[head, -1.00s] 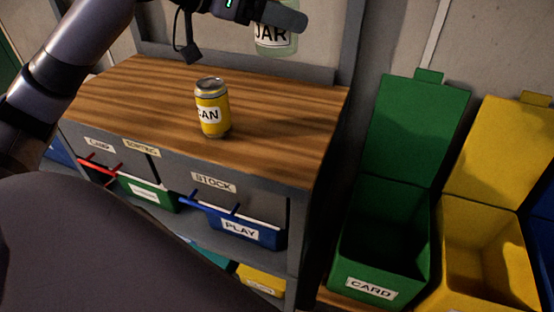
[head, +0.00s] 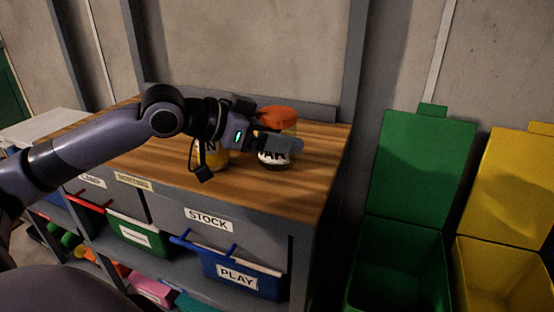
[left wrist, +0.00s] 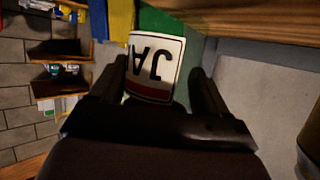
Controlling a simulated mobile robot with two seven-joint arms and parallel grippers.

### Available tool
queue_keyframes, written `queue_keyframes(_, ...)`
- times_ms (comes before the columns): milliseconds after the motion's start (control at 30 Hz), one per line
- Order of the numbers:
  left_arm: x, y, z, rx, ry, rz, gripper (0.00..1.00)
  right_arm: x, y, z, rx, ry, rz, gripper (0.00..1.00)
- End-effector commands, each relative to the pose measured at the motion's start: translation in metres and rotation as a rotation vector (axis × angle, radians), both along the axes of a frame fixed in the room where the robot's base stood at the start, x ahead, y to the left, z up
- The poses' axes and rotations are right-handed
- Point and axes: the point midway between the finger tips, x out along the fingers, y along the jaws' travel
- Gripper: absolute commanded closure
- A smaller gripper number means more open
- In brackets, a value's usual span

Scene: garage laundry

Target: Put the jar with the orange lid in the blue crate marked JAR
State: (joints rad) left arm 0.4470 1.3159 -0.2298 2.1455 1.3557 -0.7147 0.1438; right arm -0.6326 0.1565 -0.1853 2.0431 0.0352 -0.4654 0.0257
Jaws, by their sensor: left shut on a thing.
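The jar with the orange lid (head: 279,114) is upright in the head view, over the right part of the wooden bench top. My left gripper (head: 276,143) is shut on the jar, its fingers across the jar's side and partly hiding the label. I cannot tell whether the jar's base touches the wood. In the left wrist view, the jar's label (left wrist: 155,68) shows upside down between the two fingers. A blue crate marked JAR is not readable in any view; a blue strip (left wrist: 99,20) shows at the top of the wrist view. My right gripper is not in view.
A yellow can (head: 213,157) stands on the bench top (head: 318,150), partly hidden by my left arm. Below, a blue bin is marked PLAY (head: 237,277). Open green (head: 423,160) and yellow (head: 508,200) crates stand to the right of the bench.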

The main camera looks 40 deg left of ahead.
Motion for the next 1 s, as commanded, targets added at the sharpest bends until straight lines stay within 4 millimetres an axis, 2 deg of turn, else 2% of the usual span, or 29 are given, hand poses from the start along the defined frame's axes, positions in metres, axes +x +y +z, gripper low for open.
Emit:
queue_keyframes(300,0.000,0.000,-0.038,0.000,0.001,-0.001,0.60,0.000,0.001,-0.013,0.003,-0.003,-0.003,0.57)
queue_keyframes(700,0.000,0.000,-0.042,-0.001,-0.001,-0.001,0.60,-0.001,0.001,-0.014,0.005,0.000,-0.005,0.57)
queue_keyframes(733,0.000,0.000,-0.042,0.000,0.000,-0.001,0.15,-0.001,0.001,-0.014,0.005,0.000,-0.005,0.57)
queue_keyframes(767,0.000,0.000,-0.042,0.000,0.000,-0.001,0.05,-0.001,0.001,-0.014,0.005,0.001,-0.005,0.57)
queue_keyframes(800,0.000,0.000,-0.041,0.000,0.000,-0.001,0.00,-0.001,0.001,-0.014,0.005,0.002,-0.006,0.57)
queue_keyframes(1000,0.000,0.000,-0.041,0.000,0.000,-0.001,0.00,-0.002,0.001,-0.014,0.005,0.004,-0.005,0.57)
